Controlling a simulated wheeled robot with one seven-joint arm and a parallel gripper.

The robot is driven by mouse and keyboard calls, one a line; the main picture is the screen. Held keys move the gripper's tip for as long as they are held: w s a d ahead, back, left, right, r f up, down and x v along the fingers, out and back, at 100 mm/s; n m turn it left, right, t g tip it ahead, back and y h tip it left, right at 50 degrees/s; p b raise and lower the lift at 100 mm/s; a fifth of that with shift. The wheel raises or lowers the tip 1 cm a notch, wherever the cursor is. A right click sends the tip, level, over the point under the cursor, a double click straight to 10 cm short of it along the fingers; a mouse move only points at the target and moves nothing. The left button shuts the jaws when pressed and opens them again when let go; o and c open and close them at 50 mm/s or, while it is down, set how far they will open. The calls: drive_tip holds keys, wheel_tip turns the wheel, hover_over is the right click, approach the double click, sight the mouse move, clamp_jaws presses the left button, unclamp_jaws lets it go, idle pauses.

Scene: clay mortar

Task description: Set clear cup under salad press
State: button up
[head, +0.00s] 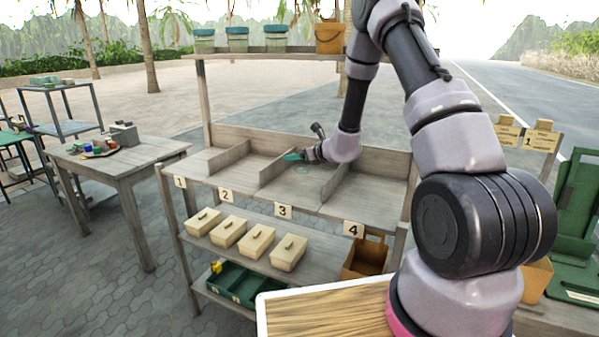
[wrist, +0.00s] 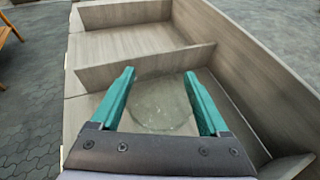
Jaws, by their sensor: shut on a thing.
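My gripper (head: 298,156) reaches into a compartment of the wooden stall, around the one behind the number 3 sign. In the wrist view its two teal fingers (wrist: 160,98) stand on either side of a clear round cup (wrist: 162,103) and are shut on it. The cup is see-through, so its edges are faint. It is low over the compartment floor; whether it touches the floor I cannot tell. In the head view the clear cup (head: 302,170) shows only as a faint greenish round shape. I cannot pick out a salad press with certainty.
Wooden dividers (head: 278,166) flank the gripper. Lidded boxes (head: 257,241) and a wooden caddy (head: 364,257) sit on the shelf below. Green-lidded containers (head: 237,40) line the top shelf. A side table (head: 125,165) at left holds a tray and a grey block. Green equipment (head: 575,215) stands right.

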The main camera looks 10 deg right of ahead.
sight(297, 168)
drive_tip(key=shift+a+f, duration=0.15)
drive_tip(key=shift+f, duration=2.2)
drive_tip(key=shift+f, duration=0.15)
drive_tip(key=o, duration=1.2)
drive_tip(key=shift+o, duration=0.2)
